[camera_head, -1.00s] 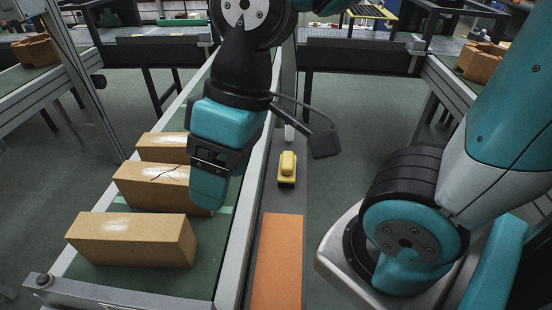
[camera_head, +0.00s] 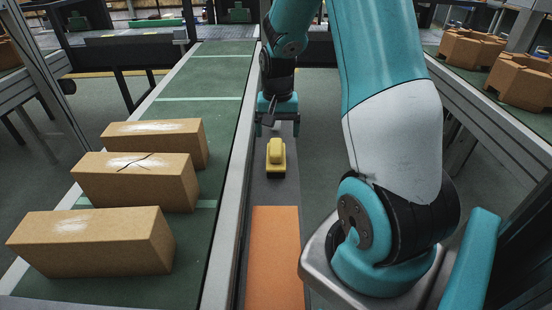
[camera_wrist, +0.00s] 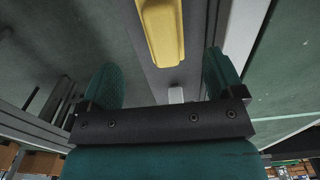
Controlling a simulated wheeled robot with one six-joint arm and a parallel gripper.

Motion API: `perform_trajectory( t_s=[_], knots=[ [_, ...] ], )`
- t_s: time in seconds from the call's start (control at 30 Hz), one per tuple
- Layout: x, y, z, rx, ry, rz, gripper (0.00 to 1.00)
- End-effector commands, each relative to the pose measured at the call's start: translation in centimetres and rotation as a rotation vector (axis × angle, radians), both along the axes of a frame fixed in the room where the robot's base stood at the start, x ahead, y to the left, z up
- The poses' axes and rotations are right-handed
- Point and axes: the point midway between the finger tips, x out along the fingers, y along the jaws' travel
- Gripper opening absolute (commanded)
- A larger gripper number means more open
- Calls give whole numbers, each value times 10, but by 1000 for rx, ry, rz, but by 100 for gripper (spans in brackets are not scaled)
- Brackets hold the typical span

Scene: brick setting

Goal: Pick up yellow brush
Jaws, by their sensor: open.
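The yellow brush (camera_head: 276,158) rests on a narrow dark ledge beside the conveyor, just beyond an orange panel. It also shows at the top of the wrist view (camera_wrist: 163,30), partly cut off by the frame edge. My gripper (camera_head: 277,128) is above the ledge, on the far side of the brush, pointing down. In the wrist view its two teal fingers (camera_wrist: 160,78) are spread wide with nothing between them. The brush lies ahead of the fingertips and apart from them.
Several tan bricks (camera_head: 135,180) lie on the green conveyor (camera_head: 205,90) to the left, one with a crack on top. Its metal rail (camera_head: 238,170) runs along the ledge. The orange panel (camera_head: 273,255) lies nearer. More shaped bricks (camera_head: 470,48) sit on the right conveyor.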

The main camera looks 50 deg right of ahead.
Motion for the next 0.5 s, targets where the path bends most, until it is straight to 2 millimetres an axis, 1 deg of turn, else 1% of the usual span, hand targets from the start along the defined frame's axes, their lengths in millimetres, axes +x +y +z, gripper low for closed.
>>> perform_trajectory(
  t_s=[0.03,0.13,0.23,0.37,0.47,0.5],
  knots=[
    [-1,1,-12,2,5,1,87],
    [0,1,-29,3,4,1,87],
    [0,1,-39,1,1,2,87],
    [1,1,-46,1,0,2,87],
    [2,0,-58,2,2,2,87],
    [3,0,-65,3,4,3,87]
  ],
)
